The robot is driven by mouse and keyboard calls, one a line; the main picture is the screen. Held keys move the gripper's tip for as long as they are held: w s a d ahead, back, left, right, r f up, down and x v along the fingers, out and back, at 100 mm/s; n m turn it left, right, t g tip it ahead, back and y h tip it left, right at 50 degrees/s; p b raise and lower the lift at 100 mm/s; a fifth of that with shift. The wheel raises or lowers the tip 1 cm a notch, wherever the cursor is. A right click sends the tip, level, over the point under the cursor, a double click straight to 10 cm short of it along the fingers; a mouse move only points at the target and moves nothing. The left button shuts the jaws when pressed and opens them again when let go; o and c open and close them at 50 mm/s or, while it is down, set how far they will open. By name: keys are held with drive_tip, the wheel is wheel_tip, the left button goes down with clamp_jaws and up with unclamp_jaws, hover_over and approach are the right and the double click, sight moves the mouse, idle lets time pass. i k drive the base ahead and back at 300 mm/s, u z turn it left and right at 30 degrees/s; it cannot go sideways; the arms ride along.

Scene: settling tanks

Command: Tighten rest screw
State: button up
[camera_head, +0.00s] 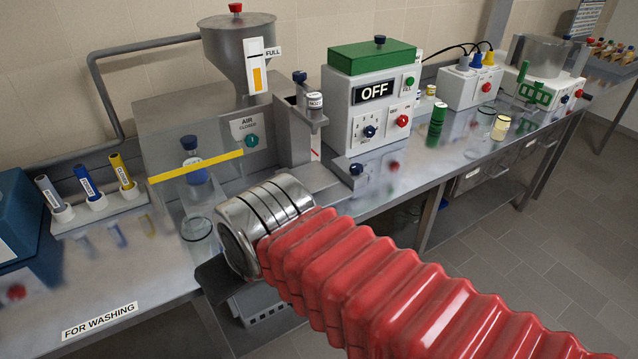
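A grey metal stand (293,128) rises from the bench at the middle, beside the funnel. A dark blue knob (300,77) sits on its top, and another dark blue knob (355,169) shows low at its right. I cannot tell for certain which one is the rest screw. A dark part of my gripper (215,279) shows beyond the wrist. Its fingertips are not clearly visible, so its opening cannot be told. No contact with a knob shows.
A steel hopper (224,45) stands behind a clear guard with a yellow strip (195,166). A green-topped OFF box (374,95) is at the right of the stand. A rack of tubes (100,205) stands left. The bench front by the FOR WASHING label (100,320) is clear.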

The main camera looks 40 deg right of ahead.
sight(356, 169)
drive_tip(key=z, duration=1.1)
